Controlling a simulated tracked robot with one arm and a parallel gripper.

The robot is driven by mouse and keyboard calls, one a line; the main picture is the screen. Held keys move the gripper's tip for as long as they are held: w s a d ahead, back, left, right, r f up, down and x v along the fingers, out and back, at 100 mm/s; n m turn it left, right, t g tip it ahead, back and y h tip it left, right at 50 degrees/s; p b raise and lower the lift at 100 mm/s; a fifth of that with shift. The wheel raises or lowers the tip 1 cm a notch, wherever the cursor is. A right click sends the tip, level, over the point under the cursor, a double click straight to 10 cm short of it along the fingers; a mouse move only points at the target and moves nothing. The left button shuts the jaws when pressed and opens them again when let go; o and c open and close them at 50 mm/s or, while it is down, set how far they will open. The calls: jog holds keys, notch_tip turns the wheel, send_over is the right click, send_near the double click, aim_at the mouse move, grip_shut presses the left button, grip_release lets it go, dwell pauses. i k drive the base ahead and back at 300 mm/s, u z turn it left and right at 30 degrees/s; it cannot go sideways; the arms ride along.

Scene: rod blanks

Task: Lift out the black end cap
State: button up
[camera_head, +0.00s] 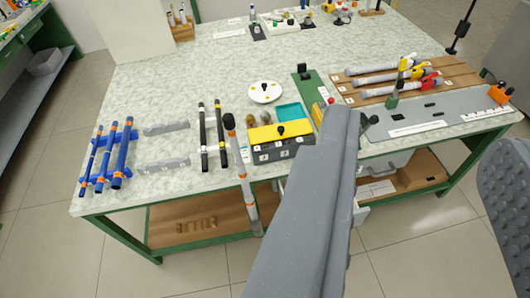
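Small black pieces show in several places, and I cannot tell for sure which is the black end cap. One dark piece (229,121) sits at the upper end of a grey rod with orange bands (245,190), which crosses the table's front edge. A black knob-like piece (281,129) is on the yellow top (265,134) of a dark grey labelled box (272,153). My grey arm (305,210) fills the lower middle and covers the area right of the box. I cannot make out my gripper's fingers.
Blue rods (113,155) lie on supports at the left, beside grey notched holders (166,128). Two black rods (211,135) lie left of the box. A white disc (265,92) and teal tray (290,112) are behind it. Grey rods (385,78) lie on a wooden rack at right.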

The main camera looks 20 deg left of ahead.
aim_at(227, 120)
jog(key=z, duration=2.3)
jog(key=k, duration=0.85)
jog(key=u, duration=1.65)
jog(key=i, duration=0.95)
